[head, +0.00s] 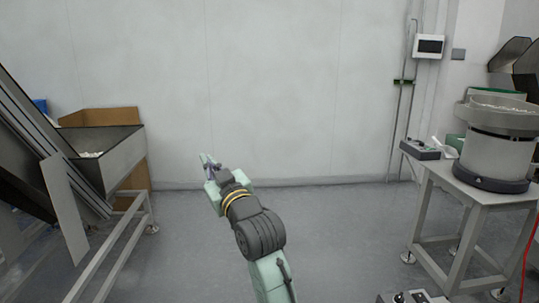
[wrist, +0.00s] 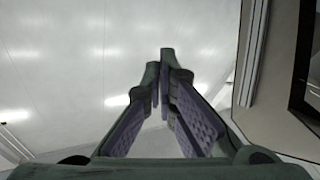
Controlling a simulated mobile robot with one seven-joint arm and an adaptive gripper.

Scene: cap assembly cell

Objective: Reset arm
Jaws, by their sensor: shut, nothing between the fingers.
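My gripper (head: 207,163) is at the end of my arm, a little left of the middle in the head view. It points up and to the left in the air, in front of the pale wall. In the wrist view my gripper (wrist: 160,75) has its two fingers together at the tips. Their purple ridged pads show, and nothing is between them.
A grey hopper (head: 122,160) on a metal frame stands at the left, with a cardboard box (head: 100,117) behind it. A round feeder bowl (head: 497,145) stands on a metal table (head: 480,197) at the right. The floor (head: 340,220) between them is clear.

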